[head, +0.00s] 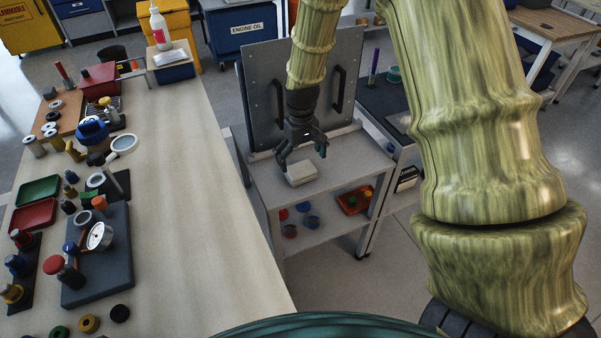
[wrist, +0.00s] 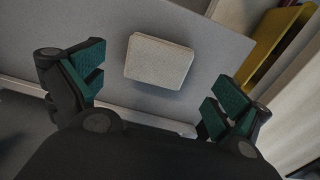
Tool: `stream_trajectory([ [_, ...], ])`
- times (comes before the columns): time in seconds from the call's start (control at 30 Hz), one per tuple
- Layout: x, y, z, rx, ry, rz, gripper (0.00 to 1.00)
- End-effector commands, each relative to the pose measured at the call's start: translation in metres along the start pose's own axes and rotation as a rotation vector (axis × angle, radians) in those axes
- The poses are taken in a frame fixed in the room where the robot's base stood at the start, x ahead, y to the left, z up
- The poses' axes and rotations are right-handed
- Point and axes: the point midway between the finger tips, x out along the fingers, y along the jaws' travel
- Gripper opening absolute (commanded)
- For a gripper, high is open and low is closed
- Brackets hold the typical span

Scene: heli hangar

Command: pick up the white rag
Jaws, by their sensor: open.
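The white rag (head: 301,173) is a small folded pad lying flat on the top of a grey cart (head: 345,163). In the wrist view the rag (wrist: 159,61) lies beyond and between my two fingers, apart from both. My gripper (head: 303,158) is open and empty, pointing down over the cart just above and behind the rag. Its green finger pads show wide apart in the wrist view (wrist: 160,95).
A grey panel with black handles (head: 305,88) stands upright at the back of the cart. The lower shelf holds an orange tray (head: 354,200) and small coloured parts. A long workbench (head: 190,200) on the left carries tools; its right side is clear.

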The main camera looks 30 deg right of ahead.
Motion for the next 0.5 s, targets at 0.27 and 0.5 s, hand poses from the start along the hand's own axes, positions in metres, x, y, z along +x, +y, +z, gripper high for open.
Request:
stream_trajectory([
  [0.27, 0.014, 0.000, 0.001, 0.000, 0.000, 0.000, 1.00],
  [0.5, 0.043, 0.001, 0.002, 0.000, -0.002, 0.000, 1.00],
])
